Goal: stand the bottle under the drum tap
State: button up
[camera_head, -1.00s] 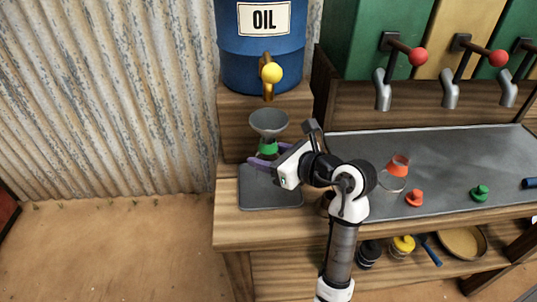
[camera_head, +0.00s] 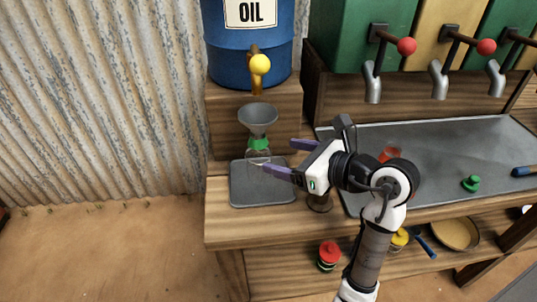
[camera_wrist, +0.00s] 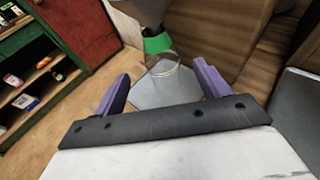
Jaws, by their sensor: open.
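The blue oil drum (camera_head: 228,62) stands at the back left, with a yellow-knobbed tap (camera_head: 257,77) on its front. Below the tap a clear bottle (camera_head: 258,156) with a green collar (camera_head: 259,143) and a grey funnel (camera_head: 258,120) in its top stands upright on the dark tray (camera_head: 245,193). In the wrist view the bottle (camera_wrist: 163,66) shows ahead, beyond the jaws. My gripper (camera_head: 278,154) is open and empty to the right of the bottle, its purple fingers apart and clear of it.
A grey counter mat (camera_head: 440,150) lies to the right with a green cap (camera_head: 471,184) and an orange-red piece (camera_head: 389,154) on it. Three lever taps hang above it. A wooden block (camera_head: 225,138) supports the drum. The shelf below holds jars (camera_head: 328,257) and a round tan dish (camera_head: 456,233).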

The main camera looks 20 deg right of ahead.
jog(key=shift+v, duration=1.9)
